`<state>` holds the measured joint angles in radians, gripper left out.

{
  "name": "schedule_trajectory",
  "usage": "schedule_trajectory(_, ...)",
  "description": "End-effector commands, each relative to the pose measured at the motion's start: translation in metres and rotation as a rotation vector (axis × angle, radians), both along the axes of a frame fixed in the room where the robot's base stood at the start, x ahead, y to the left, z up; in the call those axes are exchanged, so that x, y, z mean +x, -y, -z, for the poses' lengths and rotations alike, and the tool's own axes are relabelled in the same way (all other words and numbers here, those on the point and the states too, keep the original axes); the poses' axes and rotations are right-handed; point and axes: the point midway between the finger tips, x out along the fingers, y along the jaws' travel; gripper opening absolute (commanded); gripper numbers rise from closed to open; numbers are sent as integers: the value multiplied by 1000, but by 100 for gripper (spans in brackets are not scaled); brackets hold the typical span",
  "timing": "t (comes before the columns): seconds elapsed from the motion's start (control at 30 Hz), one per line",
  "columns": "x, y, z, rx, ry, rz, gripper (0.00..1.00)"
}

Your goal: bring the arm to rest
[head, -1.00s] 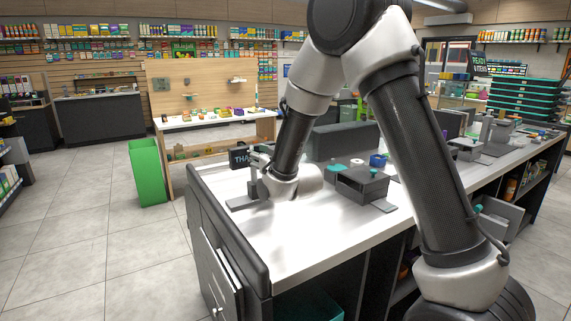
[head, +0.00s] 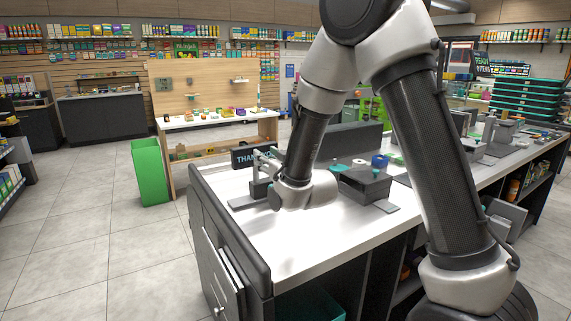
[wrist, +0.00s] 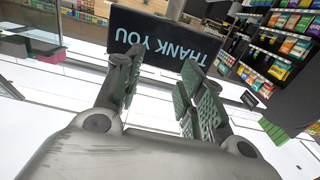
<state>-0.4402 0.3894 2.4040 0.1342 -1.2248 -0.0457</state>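My arm reaches over the white checkout counter (head: 265,238) in the head view, with its wrist low over the left part of the counter. My gripper (wrist: 160,68) shows in the wrist view with its two fingers spread apart and nothing between them. In the head view my gripper is small and mostly hidden around the wrist, so its fingers are hard to make out. A dark THANK YOU sign (wrist: 165,38) appears upside down beyond the fingers in the wrist view. It also stands behind my wrist in the head view (head: 243,158).
A dark box-shaped device (head: 363,186) stands on the counter right of my wrist. A green bin (head: 148,172) stands on the floor at left, near a wooden display stand (head: 160,95). Stacked green baskets (head: 525,95) are at the right. The counter's front left is clear.

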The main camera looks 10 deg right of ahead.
Motion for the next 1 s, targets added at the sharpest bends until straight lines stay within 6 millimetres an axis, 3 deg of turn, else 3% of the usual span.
schedule_trajectory(0.17,-3,18,-12,-13,-69,17,39)
schedule_trajectory(0.27,-15,47,-24,-35,-186,42,39)
schedule_trajectory(0.37,-44,83,-35,-66,-338,72,39)
schedule_trajectory(0.47,-87,119,-41,-97,-498,105,39)
schedule_trajectory(0.57,-142,154,-44,-126,-657,141,39)
schedule_trajectory(0.7,-233,194,-45,-158,-875,196,39)
schedule_trajectory(0.8,-294,214,-42,-171,-1007,232,39)
schedule_trajectory(0.9,-339,225,-40,-177,-1102,259,39)
schedule_trajectory(1.0,-366,230,-38,-181,-1160,273,39)
